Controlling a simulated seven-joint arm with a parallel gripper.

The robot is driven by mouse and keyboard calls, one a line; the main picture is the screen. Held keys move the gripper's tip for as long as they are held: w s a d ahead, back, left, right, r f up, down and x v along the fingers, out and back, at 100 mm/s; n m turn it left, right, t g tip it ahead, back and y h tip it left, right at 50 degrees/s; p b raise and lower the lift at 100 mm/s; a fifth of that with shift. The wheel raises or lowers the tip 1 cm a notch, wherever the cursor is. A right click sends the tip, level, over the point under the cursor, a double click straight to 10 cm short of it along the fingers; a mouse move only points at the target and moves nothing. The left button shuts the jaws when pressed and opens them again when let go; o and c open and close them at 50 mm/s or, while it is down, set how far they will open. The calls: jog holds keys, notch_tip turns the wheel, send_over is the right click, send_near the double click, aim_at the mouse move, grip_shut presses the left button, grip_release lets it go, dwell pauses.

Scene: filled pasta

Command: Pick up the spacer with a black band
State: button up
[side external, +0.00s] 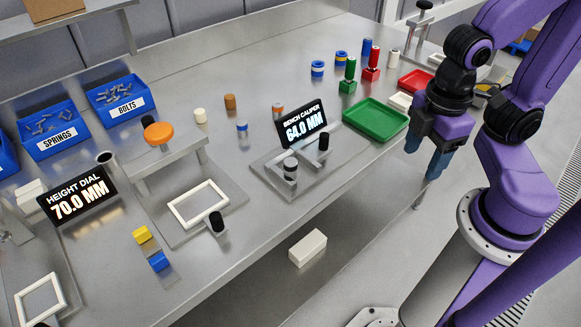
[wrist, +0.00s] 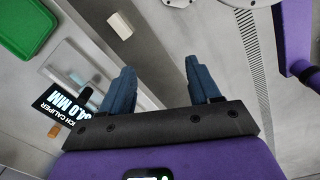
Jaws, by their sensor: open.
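A grey spacer with what looks like a dark band (side external: 290,172) stands upright on the bench caliper's grey base, in front of the lit display reading 64.0 MM (side external: 303,127). My gripper (side external: 425,158) hangs past the bench's front edge, to the right of the caliper and apart from everything. In the wrist view my gripper (wrist: 159,70) has its two blue fingers spread with nothing between them. The banded spacer cannot be made out for certain in the wrist view, where the display (wrist: 62,105) and a black cylinder (wrist: 84,93) show beside the left finger.
A green tray (side external: 375,117), red tray (side external: 416,80) and red and green stamps (side external: 372,64) lie toward the right. Other spacers include a white one (side external: 200,116), an orange one (side external: 230,102) and a blue-banded one (side external: 242,128). A white block (side external: 307,248) lies below the bench edge.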

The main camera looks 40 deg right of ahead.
jog(key=w+a+f+n+t+h, duration=0.1)
jog(key=w+a+f+n+h, duration=0.1)
jog(key=w+n+h, duration=0.15)
jog(key=n+t+h, duration=0.2)
jog(key=n+t, duration=0.9)
jog(key=n, duration=0.4)
send_near(291, 163)
jog(key=x, duration=0.3)
jog(key=shift+w+f+m+y, duration=0.1)
jog(key=shift+w+m+y, duration=0.15)
jog(key=shift+w, duration=0.1)
jog(key=x, duration=0.4)
jog(key=shift+s+d, duration=0.15)
jog(key=shift+d, duration=0.15)
jog(key=shift+w+d+f, duration=0.2)
jog(key=shift+w+f, duration=0.05)
jog(key=shift+w, duration=0.35)
jog(key=shift+c, duration=0.3)
